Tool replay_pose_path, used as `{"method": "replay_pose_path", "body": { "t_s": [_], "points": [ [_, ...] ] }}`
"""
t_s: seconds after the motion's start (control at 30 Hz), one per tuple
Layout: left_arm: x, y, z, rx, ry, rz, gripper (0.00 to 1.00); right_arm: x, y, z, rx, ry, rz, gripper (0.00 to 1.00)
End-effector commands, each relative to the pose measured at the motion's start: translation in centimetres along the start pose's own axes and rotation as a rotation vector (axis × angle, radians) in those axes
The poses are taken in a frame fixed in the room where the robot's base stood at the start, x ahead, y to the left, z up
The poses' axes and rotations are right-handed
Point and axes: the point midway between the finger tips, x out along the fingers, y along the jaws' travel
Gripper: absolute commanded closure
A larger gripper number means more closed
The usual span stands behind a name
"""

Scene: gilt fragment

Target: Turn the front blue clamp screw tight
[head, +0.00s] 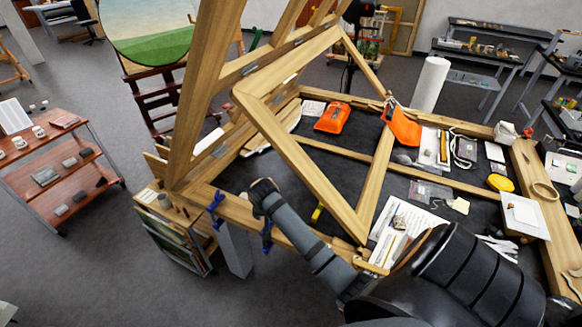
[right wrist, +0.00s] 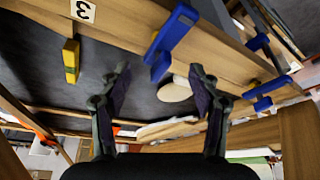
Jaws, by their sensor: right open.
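Two blue clamps sit on the near wooden rail in the head view: the front one (head: 267,235), nearer the middle, and another (head: 216,205) farther left. In the right wrist view a large blue clamp (right wrist: 172,42) crosses the rail edge just beyond my fingertips, with more blue clamp parts (right wrist: 268,87) to the right. Which parts are the front clamp's screw I cannot tell. My right gripper (head: 262,188) is over the rail between the clamps in the head view. Its fingers are apart and empty in the right wrist view (right wrist: 158,72). My left gripper is out of view.
Tall wooden frames (head: 300,160) lean over the bench's dark top. An orange tool (head: 333,117), papers (head: 405,222) and small items lie farther back and right. A red-brown shelf cart (head: 60,170) stands left.

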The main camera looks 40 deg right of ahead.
Motion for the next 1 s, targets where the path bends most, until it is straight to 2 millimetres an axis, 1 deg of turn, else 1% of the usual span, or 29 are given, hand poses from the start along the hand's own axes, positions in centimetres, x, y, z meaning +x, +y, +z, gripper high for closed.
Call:
{"method": "replay_pose_path", "body": {
  "t_s": [0.03, 0.2, 0.6, 0.67, 0.7, 0.8, 1.0],
  "points": [
    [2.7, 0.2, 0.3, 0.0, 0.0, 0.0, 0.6, 1.4, 0.3, 0.4, -0.084, 0.006, -0.031, 0.38],
    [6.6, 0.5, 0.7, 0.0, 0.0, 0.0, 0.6, 1.4, 0.4, 0.3, -0.341, 0.006, -0.135, 0.38],
    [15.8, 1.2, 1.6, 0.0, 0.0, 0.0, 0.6, 1.4, 0.7, 0.1, -0.866, 0.003, -0.348, 0.38],
    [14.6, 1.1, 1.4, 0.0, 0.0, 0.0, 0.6, -1.2, 1.1, -0.7, -0.875, 0.005, -0.351, 0.38],
    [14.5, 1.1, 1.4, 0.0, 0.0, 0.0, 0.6, -2.1, 1.4, -0.8, -0.873, 0.004, -0.35, 0.38],
    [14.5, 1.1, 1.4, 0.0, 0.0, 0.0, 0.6, -4.3, 2.1, -1.1, -0.871, 0.003, -0.349, 0.38],
    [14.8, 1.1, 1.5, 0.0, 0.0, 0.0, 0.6, -7.7, 3.2, -1.6, -0.868, 0.002, -0.35, 0.38]
  ]
}}
